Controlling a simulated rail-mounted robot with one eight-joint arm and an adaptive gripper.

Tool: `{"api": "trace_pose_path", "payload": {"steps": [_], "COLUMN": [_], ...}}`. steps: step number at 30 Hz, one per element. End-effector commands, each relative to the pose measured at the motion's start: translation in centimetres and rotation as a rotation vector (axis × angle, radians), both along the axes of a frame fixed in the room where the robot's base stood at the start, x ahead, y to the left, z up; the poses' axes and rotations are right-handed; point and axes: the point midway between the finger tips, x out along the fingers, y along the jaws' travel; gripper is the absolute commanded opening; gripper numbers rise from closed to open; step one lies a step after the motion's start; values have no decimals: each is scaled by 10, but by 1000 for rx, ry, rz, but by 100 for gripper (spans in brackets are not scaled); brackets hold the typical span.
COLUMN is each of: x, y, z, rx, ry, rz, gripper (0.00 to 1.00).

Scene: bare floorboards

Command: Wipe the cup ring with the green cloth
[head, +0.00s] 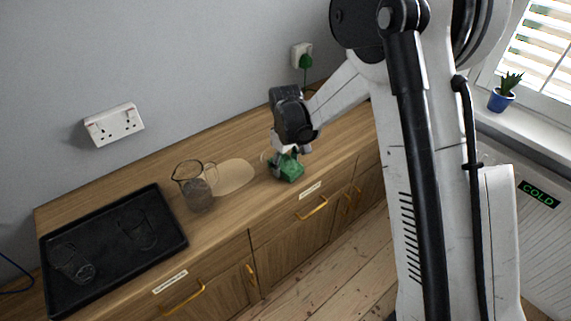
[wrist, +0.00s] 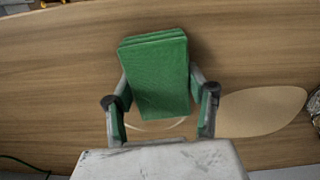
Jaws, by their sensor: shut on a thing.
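The green cloth (head: 290,168) is a folded block on the wooden counter in the head view. My gripper (head: 285,150) is above it with its fingers down at the cloth. In the wrist view the cloth (wrist: 155,75) sits between the two fingers of my gripper (wrist: 160,103), which are shut on its sides. A pale curved line, part of the cup ring (wrist: 155,125), shows on the wood just below the cloth in the wrist view; the cloth and gripper hide the rest. A bit of the ring (head: 264,157) also shows left of the gripper in the head view.
A pale flat oval patch (head: 234,177) lies left of the cloth. A glass jug (head: 194,186) stands beside it. A black tray (head: 70,235) with two glasses is at the counter's left end. The wall is behind; the front edge is close to the cloth.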

Motion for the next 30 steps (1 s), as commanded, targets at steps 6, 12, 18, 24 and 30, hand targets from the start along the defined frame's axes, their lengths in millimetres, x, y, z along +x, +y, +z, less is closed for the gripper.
{"api": "trace_pose_path", "payload": {"steps": [6,12,18,24,30], "x": [19,34,48,63,79], "y": [10,19,28,36,45], "z": [0,0,1,2,0], "rx": [0,1,1,1,1], "ry": [0,-1,-1,-1,-1], "rz": [-4,-7,-11,-15,-18], "gripper": [22,22,22,22,22]}}
